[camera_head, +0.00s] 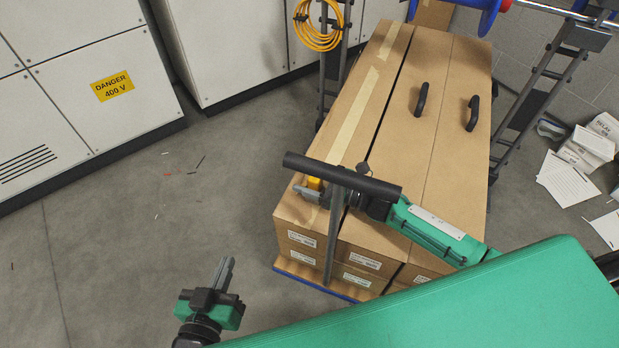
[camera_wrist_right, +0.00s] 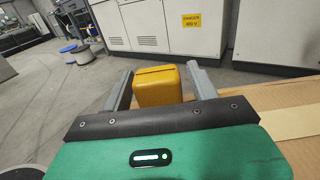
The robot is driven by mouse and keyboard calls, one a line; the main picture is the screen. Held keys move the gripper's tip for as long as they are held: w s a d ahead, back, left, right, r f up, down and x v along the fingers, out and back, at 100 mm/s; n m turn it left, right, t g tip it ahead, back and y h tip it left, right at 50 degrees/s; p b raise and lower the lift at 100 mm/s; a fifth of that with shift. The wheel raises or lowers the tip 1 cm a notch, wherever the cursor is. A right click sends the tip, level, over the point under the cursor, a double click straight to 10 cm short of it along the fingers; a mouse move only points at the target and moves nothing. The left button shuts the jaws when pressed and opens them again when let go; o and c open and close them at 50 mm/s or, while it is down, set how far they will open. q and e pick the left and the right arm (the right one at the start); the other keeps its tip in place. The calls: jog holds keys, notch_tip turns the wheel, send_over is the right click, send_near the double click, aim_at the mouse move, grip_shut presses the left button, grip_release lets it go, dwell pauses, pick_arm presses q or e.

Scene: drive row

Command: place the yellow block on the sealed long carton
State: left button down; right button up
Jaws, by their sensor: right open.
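The yellow block (camera_head: 315,183) sits at the near end of the long carton with a pale tape strip along its top (camera_head: 352,100). In the right wrist view the block (camera_wrist_right: 158,86) stands between the two grey fingers, with a gap on each side. My right gripper (camera_wrist_right: 162,82) is open around it, low over the carton; a dark bar partly hides this gripper in the head view (camera_head: 322,192). My left gripper (camera_head: 224,272) is empty over the floor at lower left, its fingers close together.
A dark bar on a grey post (camera_head: 332,235) stands before the cartons. Neighbouring cartons carry black handles (camera_head: 422,99). Grey cabinets (camera_head: 90,80) stand at left, with an orange cable coil (camera_head: 318,38) near the back. Papers (camera_head: 567,180) lie at right. The floor at left is mostly clear.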

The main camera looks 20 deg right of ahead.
jog(key=shift+r, duration=0.2)
pick_arm(q)
jog(key=shift+s+f+g, duration=0.5)
jog(key=shift+f+g, duration=0.1)
jog(key=shift+f, duration=0.2)
pick_arm(e)
jog(key=v, duration=1.2)
pick_arm(q)
jog(key=shift+d+r, duration=0.1)
